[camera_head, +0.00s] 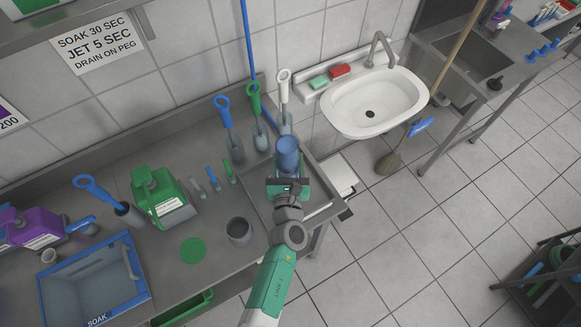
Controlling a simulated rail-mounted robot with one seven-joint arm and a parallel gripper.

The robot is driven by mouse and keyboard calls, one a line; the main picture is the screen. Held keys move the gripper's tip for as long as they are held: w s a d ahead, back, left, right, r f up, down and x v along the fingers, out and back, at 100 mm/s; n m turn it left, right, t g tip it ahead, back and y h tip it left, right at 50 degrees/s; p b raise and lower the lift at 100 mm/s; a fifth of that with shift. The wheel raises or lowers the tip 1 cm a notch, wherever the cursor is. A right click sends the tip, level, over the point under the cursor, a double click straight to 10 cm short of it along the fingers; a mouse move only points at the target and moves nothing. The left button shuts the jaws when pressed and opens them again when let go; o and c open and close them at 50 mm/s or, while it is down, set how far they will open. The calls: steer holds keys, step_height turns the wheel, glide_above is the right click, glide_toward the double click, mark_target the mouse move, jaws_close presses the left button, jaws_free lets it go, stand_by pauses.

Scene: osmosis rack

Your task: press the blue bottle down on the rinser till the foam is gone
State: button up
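The blue bottle (287,150) is upright over the sink-like tray at the right end of the steel counter. My gripper (288,178) reaches it from the front, its fingers around the bottle's lower part, and looks shut on it. The gripper and bottle cover what is under the bottle. I cannot make out the rinser or any foam, nor whether the bottle touches the rinser.
Several brushes, one with a white handle (284,88), stand behind the bottle. A green jug (160,197), a grey cup (239,231) and a blue soak bin (93,281) are to the left. A white washbasin (374,103) hangs at the right. A wall sign (96,45) reads soak 30 sec, jet 5 sec, drain on peg.

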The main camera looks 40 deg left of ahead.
steer(key=shift+w+a+f+b, duration=0.1)
steer(key=shift+a+f+b, duration=0.3)
steer(key=shift+f+b, duration=0.35)
steer(key=shift+w+a+f+b, duration=0.1)
steer(key=shift+a+f+b, duration=0.4)
steer(key=shift+b, duration=0.35)
steer(key=shift+d+f+b, duration=0.1)
steer(key=shift+f+b, duration=0.15)
steer(key=shift+b, duration=0.15)
steer(key=shift+f+b, duration=0.25)
steer(key=shift+b, duration=0.1)
steer(key=shift+f, duration=0.15)
steer(key=shift+f+b, duration=0.65)
steer(key=shift+b, duration=0.25)
steer(key=shift+f, duration=0.15)
steer(key=shift+f+b, duration=0.45)
steer(key=shift+b, duration=0.25)
steer(key=shift+f+b, duration=0.7)
steer(key=shift+b, duration=0.15)
stand_by(2.9)
